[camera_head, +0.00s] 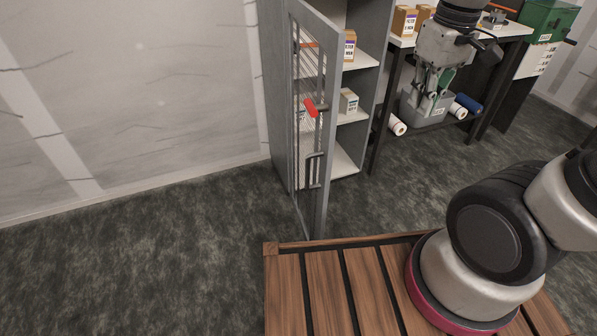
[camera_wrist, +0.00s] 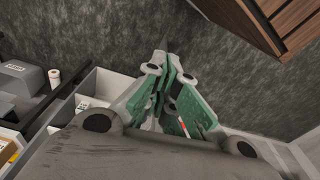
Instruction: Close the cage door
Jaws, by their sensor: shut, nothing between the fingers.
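The cage door (camera_head: 318,205) is a grey frame with a mesh panel. It stands open, swung out from the front of a grey cabinet (camera_head: 371,50) towards the camera. My gripper (camera_head: 428,104) points down in the air to the right of the door and cabinet, apart from the door in the head view. Its green-padded fingers are shut and empty; they also show in the wrist view (camera_wrist: 162,62). A small red piece behind the fingers in the wrist view cannot be identified surely.
Cabinet shelves hold small boxes (camera_head: 349,101). A dark-legged bench (camera_head: 388,108) with boxes and a green case (camera_head: 547,20) stands at the right. Open carpet (camera_head: 150,250) lies left of the door.

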